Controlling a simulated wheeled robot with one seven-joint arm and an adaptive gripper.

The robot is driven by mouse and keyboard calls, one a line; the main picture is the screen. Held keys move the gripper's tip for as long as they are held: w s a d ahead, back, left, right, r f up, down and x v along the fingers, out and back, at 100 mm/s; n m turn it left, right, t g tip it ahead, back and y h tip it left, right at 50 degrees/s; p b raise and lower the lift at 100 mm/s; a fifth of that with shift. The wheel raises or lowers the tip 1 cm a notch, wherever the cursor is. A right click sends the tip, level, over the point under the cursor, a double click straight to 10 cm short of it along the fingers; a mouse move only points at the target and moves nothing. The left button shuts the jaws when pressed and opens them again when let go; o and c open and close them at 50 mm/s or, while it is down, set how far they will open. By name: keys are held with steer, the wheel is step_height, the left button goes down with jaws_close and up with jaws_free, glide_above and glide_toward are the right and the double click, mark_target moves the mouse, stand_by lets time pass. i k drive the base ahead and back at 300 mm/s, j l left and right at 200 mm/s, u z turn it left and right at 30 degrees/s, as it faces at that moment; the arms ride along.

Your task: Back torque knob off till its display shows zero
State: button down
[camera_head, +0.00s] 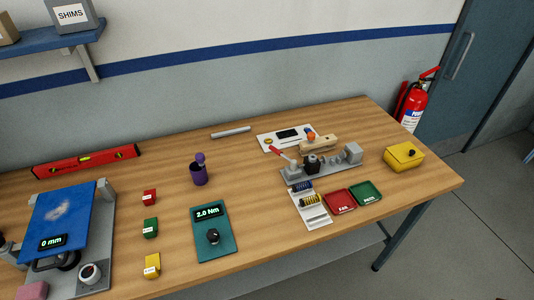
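The torque knob (213,237) is a round black knob on a teal panel (222,252) that lies on the table, left of the middle. Above the knob on the same panel, a dark display (208,212) reads 2.0 Nm in green. Nothing touches or covers the knob or the display. My gripper does not show in this view.
Red, green (150,228) and yellow blocks stand left of the panel. A blue-topped fixture (62,215) reading 0 mm fills the left end. A grey clamp jig (322,168) and red and green trays (366,192) are right.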

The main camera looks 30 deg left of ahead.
mark_target(212, 235)
steer(key=u, duration=2.15)
